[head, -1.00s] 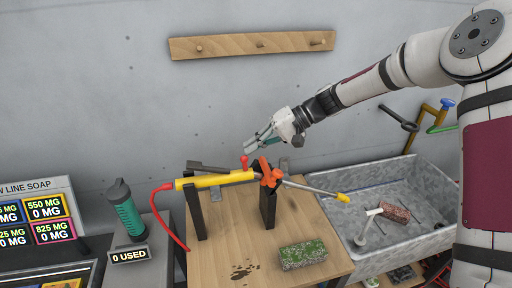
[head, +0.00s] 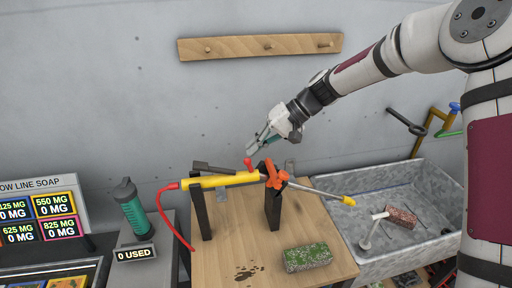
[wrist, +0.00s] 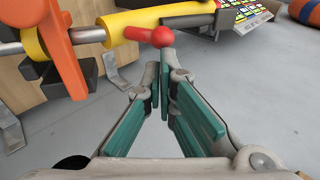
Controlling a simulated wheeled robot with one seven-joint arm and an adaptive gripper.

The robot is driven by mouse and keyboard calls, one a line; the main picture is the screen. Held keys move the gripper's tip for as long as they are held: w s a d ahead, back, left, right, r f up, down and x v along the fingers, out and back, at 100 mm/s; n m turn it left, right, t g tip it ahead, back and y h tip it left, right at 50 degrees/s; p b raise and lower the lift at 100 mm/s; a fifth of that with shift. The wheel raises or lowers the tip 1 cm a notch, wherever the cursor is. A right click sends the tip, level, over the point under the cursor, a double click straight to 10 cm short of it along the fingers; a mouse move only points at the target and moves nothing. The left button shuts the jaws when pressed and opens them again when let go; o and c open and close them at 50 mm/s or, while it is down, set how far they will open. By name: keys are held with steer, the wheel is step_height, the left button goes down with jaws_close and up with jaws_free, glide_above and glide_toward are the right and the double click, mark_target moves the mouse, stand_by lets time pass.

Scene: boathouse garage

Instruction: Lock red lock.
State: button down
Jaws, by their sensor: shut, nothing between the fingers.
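The red lock is a small red lever with a round knob (head: 248,163) on the yellow tube (head: 220,180). In the wrist view the red lever (wrist: 150,36) sticks out sideways from the yellow tube, its knob just beyond my fingertips. My gripper (head: 254,148) is close above and slightly right of the knob in the head view. Its green-padded fingers (wrist: 166,72) are shut and empty. I cannot tell whether they touch the knob. The tube rests on two black stands (head: 201,215) on the wooden table. An orange clamp (head: 274,176) sits at its right end.
A metal rod with a yellow tip (head: 348,201) extends right from the clamp. A green sponge-like block (head: 307,257) lies on the wooden table (head: 225,262). A grey sink (head: 440,190) stands right, a green bottle (head: 131,205) left. A red hose (head: 163,215) hangs left.

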steer(key=shift+r, duration=0.1)
stand_by(0.4)
steer(key=shift+r, duration=0.7)
